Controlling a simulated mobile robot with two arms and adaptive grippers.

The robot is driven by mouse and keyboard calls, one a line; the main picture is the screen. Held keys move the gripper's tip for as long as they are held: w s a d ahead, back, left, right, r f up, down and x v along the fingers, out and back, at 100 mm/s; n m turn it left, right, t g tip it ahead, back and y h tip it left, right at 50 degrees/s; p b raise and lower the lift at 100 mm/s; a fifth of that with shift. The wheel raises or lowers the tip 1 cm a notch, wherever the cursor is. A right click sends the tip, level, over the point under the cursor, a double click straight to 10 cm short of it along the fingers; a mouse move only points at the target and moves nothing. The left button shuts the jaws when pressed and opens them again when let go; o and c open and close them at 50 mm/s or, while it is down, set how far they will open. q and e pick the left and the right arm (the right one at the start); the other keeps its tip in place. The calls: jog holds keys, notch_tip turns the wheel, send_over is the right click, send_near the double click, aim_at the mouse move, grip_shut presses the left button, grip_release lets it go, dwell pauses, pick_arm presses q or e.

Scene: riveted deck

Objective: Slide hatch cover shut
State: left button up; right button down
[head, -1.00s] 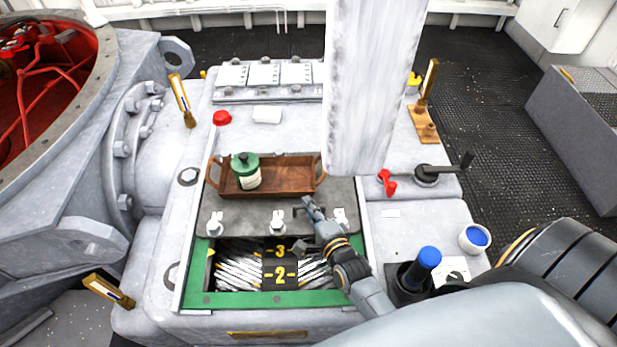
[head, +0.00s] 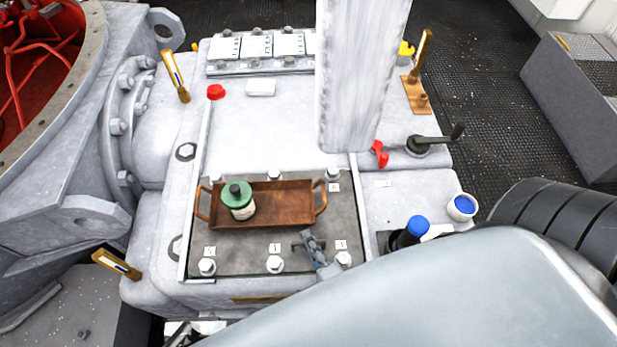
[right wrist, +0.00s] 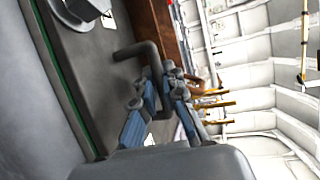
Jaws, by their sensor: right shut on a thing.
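The hatch cover (head: 230,259) is a dark grey plate with bolts and small white labels along its edges. In the head view it lies over the front of the grey housing, and no opening shows in front of it. My right gripper (head: 308,246) is at the cover's front part, shut on its dark bar handle (head: 297,244). In the right wrist view the bent handle (right wrist: 141,50) runs between my gripper's fingers (right wrist: 158,98). A thin green edge (right wrist: 62,70) shows beside the cover there. My left gripper is not in view.
A brown tray (head: 282,216) holding a green-capped bottle (head: 239,202) rides on the cover. A white post (head: 358,80) stands behind at right.

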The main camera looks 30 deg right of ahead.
jog(key=shift+s+a+f, duration=0.1)
jog(key=shift+s+f, duration=0.05)
jog(key=shift+s, duration=0.05)
jog(key=c, duration=1.7)
grip_release()
jog(key=o, duration=0.3)
jog(key=shift+s, duration=0.1)
jog(key=shift+s, duration=0.1)
jog(key=s+r, duration=0.2)
jog(key=s, duration=0.9)
jog(key=shift+s+a+r, duration=0.25)
jog(key=shift+s+a, duration=0.05)
jog(key=shift+a, duration=0.05)
